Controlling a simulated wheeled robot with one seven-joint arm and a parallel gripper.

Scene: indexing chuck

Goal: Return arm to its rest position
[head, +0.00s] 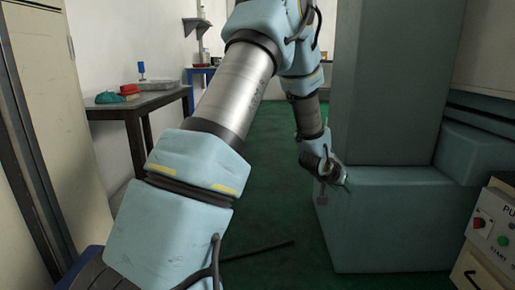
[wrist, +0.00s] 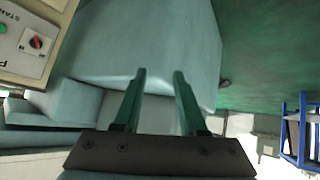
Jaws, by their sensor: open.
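My arm reaches forward through the middle of the head view, bends at the top and hangs down on the far side. My gripper (head: 338,181) is at its lower end, in front of the blue-grey machine block (head: 395,225), and looks small there. In the wrist view my gripper (wrist: 158,78) has two green fingers standing apart with nothing between them. Beyond the fingertips is a face of the machine block (wrist: 150,40). I cannot tell how far the tips are from it.
A control panel (head: 495,225) with red and green buttons is at the lower right. A dark table (head: 135,110) with a tray and small items stands left. A tall blue-grey column (head: 390,80) rises at right. The green floor (head: 270,190) is mostly clear, with a dark bar (head: 258,250).

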